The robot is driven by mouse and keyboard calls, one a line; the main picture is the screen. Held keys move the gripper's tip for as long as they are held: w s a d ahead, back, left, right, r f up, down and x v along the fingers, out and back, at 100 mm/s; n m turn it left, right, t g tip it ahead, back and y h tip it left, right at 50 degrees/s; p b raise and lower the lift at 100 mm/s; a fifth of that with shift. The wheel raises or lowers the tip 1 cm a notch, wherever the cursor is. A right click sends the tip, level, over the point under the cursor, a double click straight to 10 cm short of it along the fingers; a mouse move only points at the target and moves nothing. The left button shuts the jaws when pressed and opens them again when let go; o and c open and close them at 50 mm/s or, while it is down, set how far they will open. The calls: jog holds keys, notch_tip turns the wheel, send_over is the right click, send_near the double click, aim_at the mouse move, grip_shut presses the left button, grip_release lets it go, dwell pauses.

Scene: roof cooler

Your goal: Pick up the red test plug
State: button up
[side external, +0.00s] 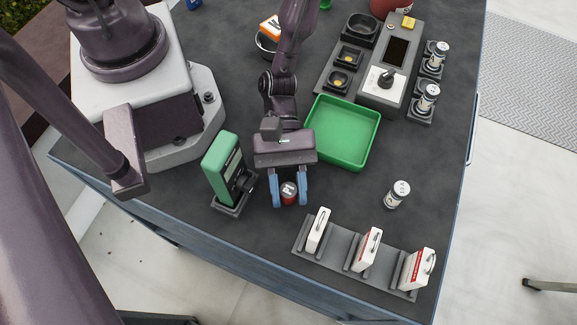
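A small red cylinder with a pale marked top, which looks like the red test plug (289,193), stands on the dark tabletop. My gripper (289,203) is over it, pointing down, with one blue finger on each side of it. The fingers are apart, with the plug between their lower ends. A narrow gap seems to show beside the plug, but I cannot tell whether either finger touches it. The lower part of the plug is partly hidden by shadow and the fingers.
A green device (222,168) stands close left of my gripper. A green tray (343,132) lies behind right. A white canister (397,194) stands to the right. A grey rack (338,243) with three white cases is at the front. A grey instrument (391,75) is at the back right.

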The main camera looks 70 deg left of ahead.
aim_at(289, 189)
jog(key=shift+c, duration=0.5)
jog(key=shift+r, duration=0.1)
jog(key=shift+r, duration=0.4)
notch_tip(289, 189, up, 17)
jog(key=shift+w, duration=0.1)
dwell(0.5)
